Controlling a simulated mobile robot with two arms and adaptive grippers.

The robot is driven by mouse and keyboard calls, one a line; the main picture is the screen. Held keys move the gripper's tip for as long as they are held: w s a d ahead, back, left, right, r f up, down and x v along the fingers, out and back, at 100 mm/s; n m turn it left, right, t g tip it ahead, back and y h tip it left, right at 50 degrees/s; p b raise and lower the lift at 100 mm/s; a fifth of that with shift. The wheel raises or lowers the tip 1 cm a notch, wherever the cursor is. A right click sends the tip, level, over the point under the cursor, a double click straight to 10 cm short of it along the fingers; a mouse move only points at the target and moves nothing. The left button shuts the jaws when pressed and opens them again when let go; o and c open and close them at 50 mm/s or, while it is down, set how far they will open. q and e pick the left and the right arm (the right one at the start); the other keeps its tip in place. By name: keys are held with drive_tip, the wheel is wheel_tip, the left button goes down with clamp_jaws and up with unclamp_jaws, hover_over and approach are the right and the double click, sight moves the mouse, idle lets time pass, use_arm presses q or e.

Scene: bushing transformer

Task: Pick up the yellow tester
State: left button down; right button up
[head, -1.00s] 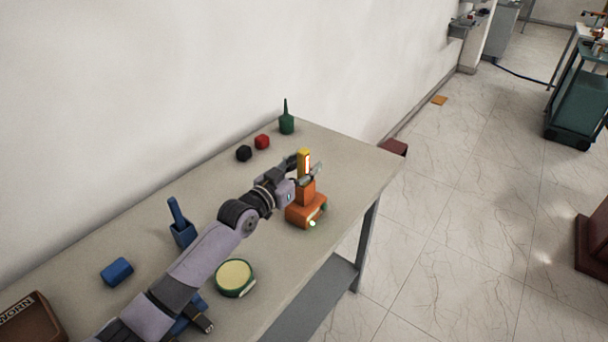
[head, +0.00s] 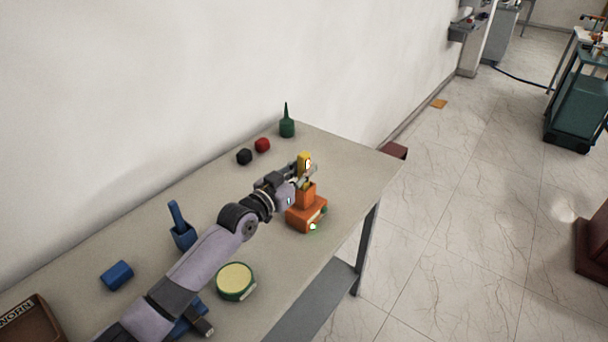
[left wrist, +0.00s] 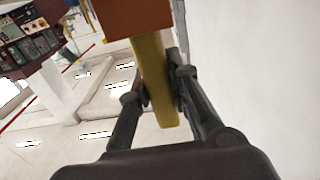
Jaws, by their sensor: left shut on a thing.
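The yellow tester (head: 304,159) stands upright with its lower end in the orange holder (head: 306,214) near the table's right end. My left gripper (head: 304,173) comes in from the left and is shut on the tester just above the holder. In the left wrist view the yellow tester (left wrist: 154,80) lies between the two dark fingers of my left gripper (left wrist: 160,92). The fingers hide part of the tester in the head view. My right gripper is not in view.
A wall stands behind. The table top right of the holder is clear.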

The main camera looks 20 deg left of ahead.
use_arm(q)
drive_tip(key=shift+r, duration=0.1)
drive_tip(key=shift+r, duration=0.55)
wheel_tip(320, 180, up, 27)
drive_tip(key=p, duration=0.6)
drive_tip(key=shift+r, duration=0.15)
